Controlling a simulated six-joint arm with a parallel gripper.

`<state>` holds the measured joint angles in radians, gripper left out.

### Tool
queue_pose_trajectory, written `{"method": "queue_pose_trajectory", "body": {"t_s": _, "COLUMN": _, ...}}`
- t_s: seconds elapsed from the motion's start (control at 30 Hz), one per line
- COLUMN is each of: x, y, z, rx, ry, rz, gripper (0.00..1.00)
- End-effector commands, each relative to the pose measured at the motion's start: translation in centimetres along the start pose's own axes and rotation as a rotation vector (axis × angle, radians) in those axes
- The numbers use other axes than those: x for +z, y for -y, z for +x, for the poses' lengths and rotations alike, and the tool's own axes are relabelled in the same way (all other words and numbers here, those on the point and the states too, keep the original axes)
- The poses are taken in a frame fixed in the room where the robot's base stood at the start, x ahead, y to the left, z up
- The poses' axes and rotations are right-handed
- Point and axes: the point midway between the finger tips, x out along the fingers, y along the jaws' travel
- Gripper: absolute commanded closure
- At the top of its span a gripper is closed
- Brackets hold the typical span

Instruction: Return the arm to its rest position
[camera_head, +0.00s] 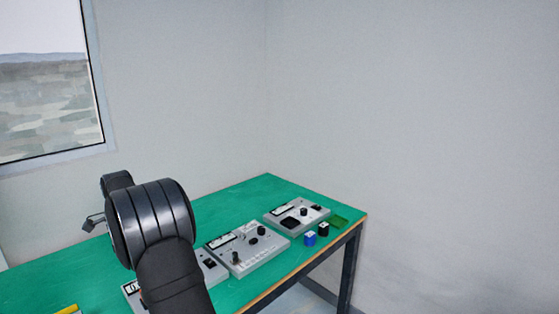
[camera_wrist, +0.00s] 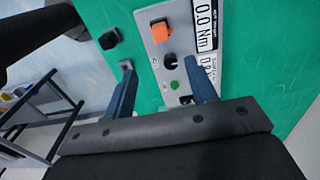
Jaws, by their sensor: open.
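My arm (camera_head: 155,225) rises in the front left of the head view and hides part of the green table. A small dark part at its left, likely my gripper (camera_head: 92,222), shows over the table's left side. In the wrist view my gripper (camera_wrist: 160,64) has its two blue-grey fingers spread apart, with nothing between them. I cannot tell the exact gap between fingers and panel.
The green table (camera_head: 265,185) carries a grey device (camera_head: 262,257) in the middle and another (camera_head: 280,211) at the far right. The table's back strip is clear.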

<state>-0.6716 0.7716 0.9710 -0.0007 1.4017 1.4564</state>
Motion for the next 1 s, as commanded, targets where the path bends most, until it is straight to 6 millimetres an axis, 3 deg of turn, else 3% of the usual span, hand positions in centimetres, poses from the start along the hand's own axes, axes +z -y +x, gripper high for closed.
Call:
{"method": "queue_pose_trajectory", "body": {"t_s": 0.73, "x": 0.0, "y": 0.0, "z": 15.2, "rx": 0.001, "ry": 0.0, "rz": 0.001, "gripper": 0.48}}
{"method": "queue_pose_trajectory", "body": {"t_s": 0.8, "x": -0.1, "y": 0.2, "z": 13.1, "rx": -0.009, "ry": -0.001, "rz": 0.001, "gripper": 0.48}}
{"method": "queue_pose_trajectory", "body": {"t_s": 1.0, "x": 0.0, "y": 0.1, "z": 9.4, "rx": -0.006, "ry": -0.001, "rz": 0.0, "gripper": 0.48}}
